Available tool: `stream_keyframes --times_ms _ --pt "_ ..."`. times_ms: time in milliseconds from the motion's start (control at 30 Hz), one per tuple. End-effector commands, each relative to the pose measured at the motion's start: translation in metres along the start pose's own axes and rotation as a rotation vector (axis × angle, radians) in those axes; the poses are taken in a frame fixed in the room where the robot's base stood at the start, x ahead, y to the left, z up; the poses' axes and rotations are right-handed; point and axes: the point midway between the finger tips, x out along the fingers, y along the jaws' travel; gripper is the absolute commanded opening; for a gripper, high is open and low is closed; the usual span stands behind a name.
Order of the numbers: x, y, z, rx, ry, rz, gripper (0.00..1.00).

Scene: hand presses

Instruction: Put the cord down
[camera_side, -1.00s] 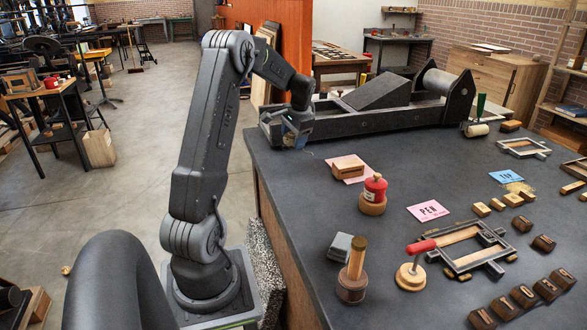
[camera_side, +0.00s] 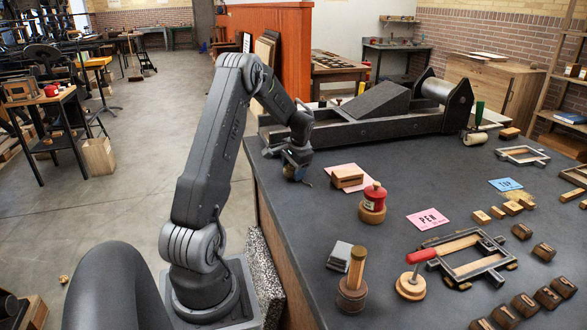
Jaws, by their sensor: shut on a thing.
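My gripper (camera_side: 294,172) hangs low over the left edge of the dark bench, in front of the long press bed. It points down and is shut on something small. The cord is too thin to make out clearly; only a faint thin trace shows just below and right of the jaws. I cannot tell whether it touches the bench top (camera_side: 285,210). A small bluish and tan patch shows at the jaw tips.
A wooden block on pink paper (camera_side: 347,178) stands close right of my gripper. The press bed with roller (camera_side: 385,126) lies behind. Bare bench lies in front of the gripper; the front right is crowded with type blocks and frames (camera_side: 468,254).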

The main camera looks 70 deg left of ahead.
Motion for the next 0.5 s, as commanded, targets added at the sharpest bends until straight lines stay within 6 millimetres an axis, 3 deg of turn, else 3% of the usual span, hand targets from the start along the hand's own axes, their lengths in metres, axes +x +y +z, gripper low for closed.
stream_keyframes --times_ms 300,500 --pt "0.0010 0.0003 0.0002 0.000 -0.001 0.000 0.84" --pt "0.0006 0.0002 0.0001 0.000 0.000 0.000 0.84"
